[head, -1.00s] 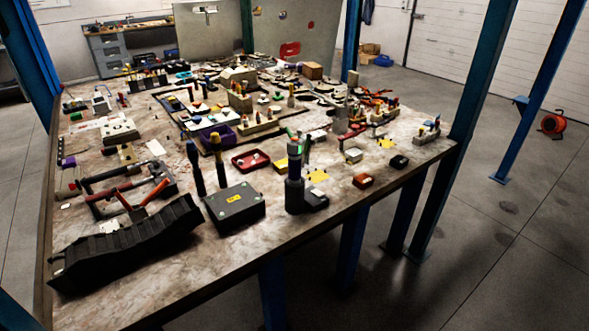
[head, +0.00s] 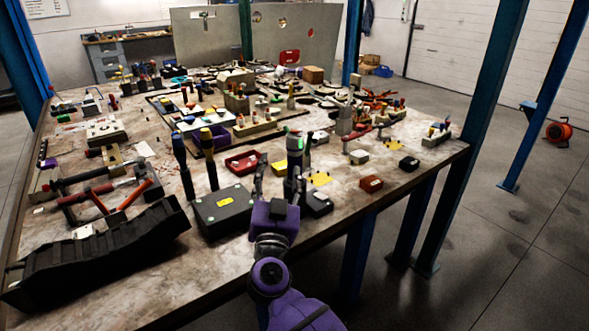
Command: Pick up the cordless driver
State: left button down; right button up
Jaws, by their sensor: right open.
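The cordless driver (head: 294,143) stands upright near the table's front edge, dark with a green band near its top. A black block (head: 318,203) at its foot may be its battery; I cannot tell. My right gripper (head: 279,172), on a purple arm, reaches in from the front with its fingers pointing away over the table. It is open, with one finger left of the driver and the other overlapping its body in the picture. The gripper hides the driver's lower part, and I cannot tell whether they touch. My left gripper is not in view.
A black box with a yellow label (head: 222,209) stands close left of my gripper. Two dark-handled tools (head: 182,162) stand behind it. A red tray (head: 245,161) lies beyond, and a red box (head: 371,183) lies to the right. A long black tray (head: 95,255) fills the front left.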

jog(key=shift+n+g+h, duration=0.7)
jog(key=shift+g+h, duration=0.1)
jog(key=shift+h, duration=0.1)
jog(key=w+d+f, duration=0.1)
jog(key=w, duration=0.1)
jog(key=w+d+f+b, duration=0.1)
jog(key=w, duration=0.2)
jog(key=w+d+f, duration=0.1)
jog(key=w, duration=0.1)
jog(key=shift+w+d, duration=0.25)
jog(key=shift+w, duration=0.3)
jog(key=shift+r, duration=0.1)
grip_shut()
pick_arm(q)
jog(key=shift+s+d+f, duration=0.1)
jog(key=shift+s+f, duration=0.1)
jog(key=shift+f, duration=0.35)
pick_arm(e)
jog(key=shift+r, duration=0.1)
